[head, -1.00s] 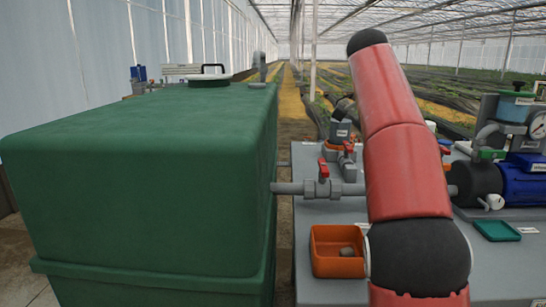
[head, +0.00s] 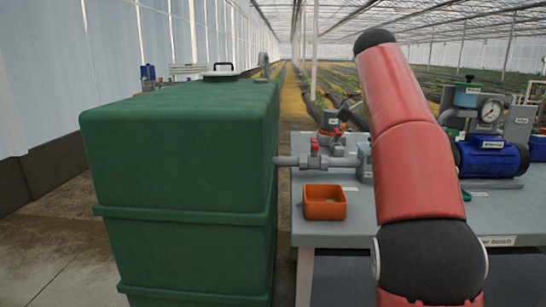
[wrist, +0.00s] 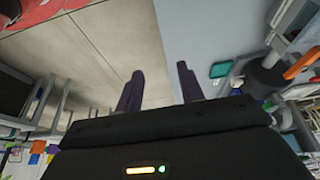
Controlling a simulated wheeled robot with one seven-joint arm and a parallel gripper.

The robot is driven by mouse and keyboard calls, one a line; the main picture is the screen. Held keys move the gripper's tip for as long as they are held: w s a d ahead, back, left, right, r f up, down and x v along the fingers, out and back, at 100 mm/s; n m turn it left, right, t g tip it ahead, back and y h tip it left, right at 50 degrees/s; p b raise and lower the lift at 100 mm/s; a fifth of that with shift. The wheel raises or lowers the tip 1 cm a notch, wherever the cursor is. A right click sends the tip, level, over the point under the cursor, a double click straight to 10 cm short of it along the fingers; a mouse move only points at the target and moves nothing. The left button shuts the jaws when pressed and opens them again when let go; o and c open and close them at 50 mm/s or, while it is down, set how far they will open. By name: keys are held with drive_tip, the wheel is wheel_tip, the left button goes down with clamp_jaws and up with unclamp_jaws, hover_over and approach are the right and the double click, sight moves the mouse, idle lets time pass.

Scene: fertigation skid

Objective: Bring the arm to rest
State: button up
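My red and black arm rises through the right half of the head view and bends away over the bench. My gripper (wrist: 158,78) does not show in the head view. In the wrist view its two dark fingers stand clearly apart with nothing between them, so it is open and empty. The pale floor (wrist: 100,45) lies left of the fingers and the grey bench top (wrist: 200,25) behind and right of them.
A large green tank (head: 180,160) stands left of the bench (head: 390,232), with a narrow gap between. The bench bears an orange bin (head: 324,205), a red-handled valve (head: 314,155) and a blue pump (head: 492,160). A small green tray (wrist: 219,70) shows in the wrist view. Floor (head: 60,250) is clear at left.

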drive_tip(key=s+a+f+n+t+y, duration=0.2)
drive_tip(key=s+a+f+n, duration=0.3)
drive_tip(key=s+f+n, duration=0.4)
drive_tip(key=s+a+f+n+t+y, duration=0.2)
drive_tip(key=s+a+f+n, duration=0.3)
drive_tip(key=s+f+n, duration=0.4)
drive_tip(key=s+f+t, duration=0.1)
drive_tip(key=s+f, duration=0.4)
drive_tip(key=f, duration=0.1)
drive_tip(key=shift+s+t, duration=0.2)
drive_tip(key=shift+t, duration=0.2)
